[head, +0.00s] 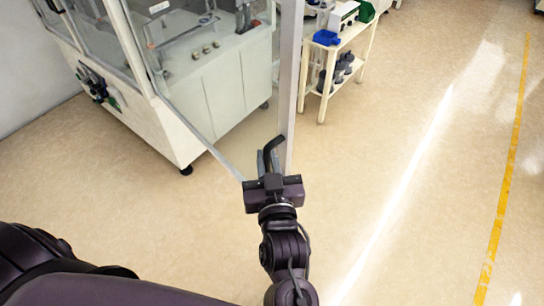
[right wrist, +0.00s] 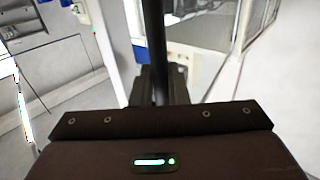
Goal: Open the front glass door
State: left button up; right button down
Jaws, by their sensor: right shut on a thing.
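The front glass door (head: 290,75) stands swung out from the white machine (head: 215,90) in the head view. Its pale upright frame edge is near my right gripper, and its thin bottom rail runs back toward the cabinet. My right gripper (head: 269,160) is shut on the black door handle (head: 273,144) at this edge. In the right wrist view the handle (right wrist: 154,45) is a dark upright bar running down to the fingers (right wrist: 155,88). The fingertips are partly hidden there. My left gripper is not in view.
A cream trolley (head: 343,52) with a blue bin (head: 326,38) and dark bottles on its lower shelf stands behind the door edge. The beige floor to the right is clear up to a yellow line (head: 507,180). A machine foot (head: 186,170) stands left of the door.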

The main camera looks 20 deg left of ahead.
jog(key=c, duration=1.8)
grip_release()
jog(key=shift+a, duration=0.1)
jog(key=p+v, duration=0.3)
jog(key=v, duration=0.4)
jog(key=shift+s+d+p, duration=0.2)
jog(key=shift+s+p, duration=0.1)
jog(key=shift+f, duration=0.1)
